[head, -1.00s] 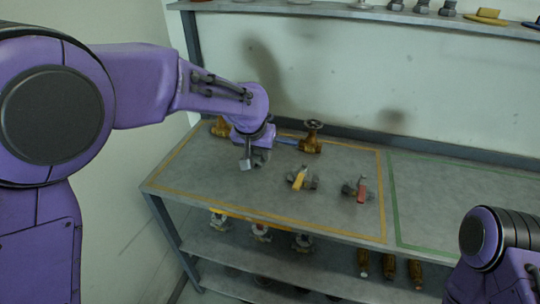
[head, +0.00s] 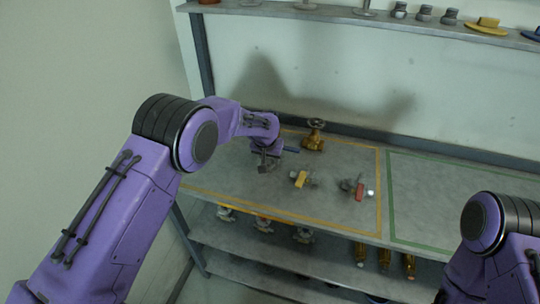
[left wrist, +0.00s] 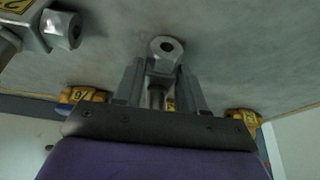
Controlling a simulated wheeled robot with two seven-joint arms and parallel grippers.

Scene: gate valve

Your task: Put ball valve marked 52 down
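My left gripper (head: 266,158) is at the table's back left. In the left wrist view, its two fingers (left wrist: 162,78) flank a grey metal valve (left wrist: 165,46) and look shut on it. This valve's hex end with a bore faces up in that view. Its marking cannot be read, so I cannot confirm 52. A blue handle (head: 291,149) sticks out to the right of the gripper in the head view. The valve is at or close to the tabletop; contact cannot be told. My right gripper is out of view.
A yellow-handled valve (head: 302,179) and a red-handled valve (head: 357,187) lie on the table (head: 225,180), right of the gripper. A brass valve with a handwheel (head: 314,137) stands behind. The green-outlined area (head: 430,195) looks clear. A shelf (head: 350,12) runs above.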

